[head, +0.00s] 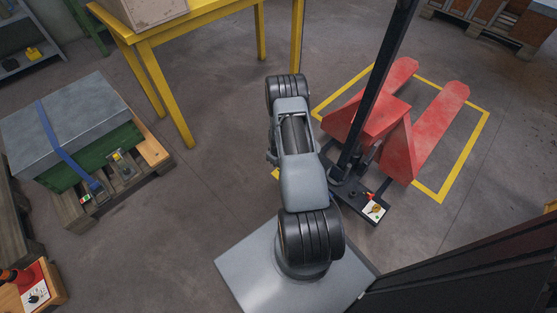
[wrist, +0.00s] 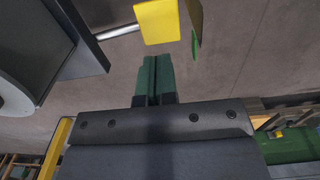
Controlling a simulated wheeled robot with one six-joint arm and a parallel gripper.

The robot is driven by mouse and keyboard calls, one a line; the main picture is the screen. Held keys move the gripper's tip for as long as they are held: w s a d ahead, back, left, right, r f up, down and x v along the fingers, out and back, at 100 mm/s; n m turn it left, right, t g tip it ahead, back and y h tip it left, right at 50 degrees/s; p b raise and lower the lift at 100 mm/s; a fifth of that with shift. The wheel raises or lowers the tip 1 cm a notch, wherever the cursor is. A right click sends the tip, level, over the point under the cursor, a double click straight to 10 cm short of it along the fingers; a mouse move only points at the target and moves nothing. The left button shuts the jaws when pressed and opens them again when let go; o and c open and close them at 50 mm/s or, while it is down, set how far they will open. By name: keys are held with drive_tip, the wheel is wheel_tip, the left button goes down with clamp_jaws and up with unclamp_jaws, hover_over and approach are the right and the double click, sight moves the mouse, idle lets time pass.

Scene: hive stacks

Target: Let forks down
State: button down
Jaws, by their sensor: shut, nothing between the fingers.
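The red pallet truck stands at the upper right in the head view. Its two red forks (head: 437,125) lie over a yellow-outlined floor area; I cannot tell their exact height. A black mast or handle (head: 384,75) rises from its near end. A small white panel with a coloured pointer (head: 374,208) sits at its foot. My gripper (wrist: 153,68) shows in the wrist view with its dark green fingers together and empty. A yellow plate (wrist: 157,21) is just beyond the fingertips, apparently apart from them; I cannot tell what it belongs to. In the head view my arm hides the gripper.
A yellow table (head: 155,72) bearing a box stands at the upper left. A strapped grey-topped green crate (head: 68,125) sits on a pallet at left. A red-handled control panel (head: 35,290) is at the lower left. Bare floor lies between crate and truck.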

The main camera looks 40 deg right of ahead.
wheel_tip(320, 180, down, 7)
drive_tip(key=b, duration=0.2)
drive_tip(key=shift+b, duration=0.3)
drive_tip(key=shift+f, duration=0.1)
wheel_tip(320, 180, down, 4)
drive_tip(key=b, duration=0.4)
drive_tip(key=shift+s+a, duration=0.1)
drive_tip(key=shift+f, duration=0.1)
idle(0.3)
drive_tip(key=shift+a, duration=0.1)
idle(1.4)
drive_tip(key=a+r+p, duration=0.2)
drive_tip(key=r+p, duration=0.1)
drive_tip(key=r, duration=0.4)
drive_tip(key=a+r+p, duration=0.2)
drive_tip(key=r+p, duration=0.2)
drive_tip(key=r, duration=0.2)
drive_tip(key=shift+s+a+r+p, duration=0.15)
drive_tip(key=shift+a+r+p, duration=0.15)
drive_tip(key=shift+r, duration=0.1)
drive_tip(key=shift+r, duration=0.1)
